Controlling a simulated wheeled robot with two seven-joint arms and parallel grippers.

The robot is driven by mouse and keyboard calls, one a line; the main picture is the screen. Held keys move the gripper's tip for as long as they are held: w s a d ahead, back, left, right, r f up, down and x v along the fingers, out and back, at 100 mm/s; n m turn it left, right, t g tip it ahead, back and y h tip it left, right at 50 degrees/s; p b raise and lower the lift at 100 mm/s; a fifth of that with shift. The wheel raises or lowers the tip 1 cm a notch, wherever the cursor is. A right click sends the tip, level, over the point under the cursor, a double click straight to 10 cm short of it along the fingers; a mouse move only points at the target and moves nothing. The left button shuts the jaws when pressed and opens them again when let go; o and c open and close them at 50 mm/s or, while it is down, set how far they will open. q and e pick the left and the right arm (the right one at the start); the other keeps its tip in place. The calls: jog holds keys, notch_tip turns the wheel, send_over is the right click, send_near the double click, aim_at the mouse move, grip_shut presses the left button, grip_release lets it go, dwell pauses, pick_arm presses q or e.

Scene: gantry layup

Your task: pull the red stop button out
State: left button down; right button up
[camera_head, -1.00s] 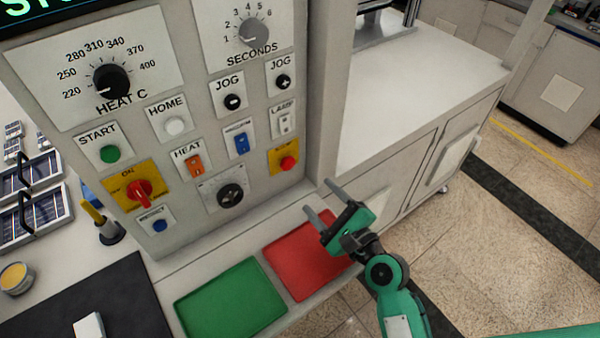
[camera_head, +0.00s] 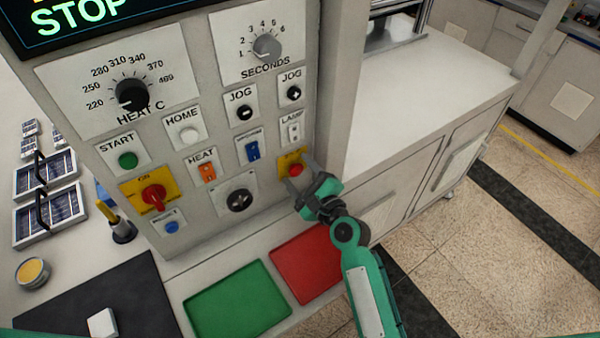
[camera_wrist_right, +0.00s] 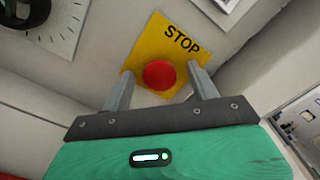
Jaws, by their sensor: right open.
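The red stop button (camera_head: 296,170) sits on a yellow plate (camera_head: 284,160) low on the right side of the control panel. In the right wrist view the round red button (camera_wrist_right: 159,75) shows below the word STOP on its yellow plate (camera_wrist_right: 150,48). My right gripper (camera_head: 298,174) is open at the button, one finger on each side of it. In the wrist view the fingers (camera_wrist_right: 160,85) stand apart, with gaps between them and the button. Whether the fingertips touch the plate I cannot tell. My left gripper is not in view.
A panel post (camera_head: 342,90) stands close on the right. Green (camera_head: 238,300) and red (camera_head: 306,264) trays lie below.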

jog(key=c, duration=1)
jog(key=shift+s+d, duration=0.4)
jog(key=shift+s, duration=0.15)
jog(key=o, duration=1)
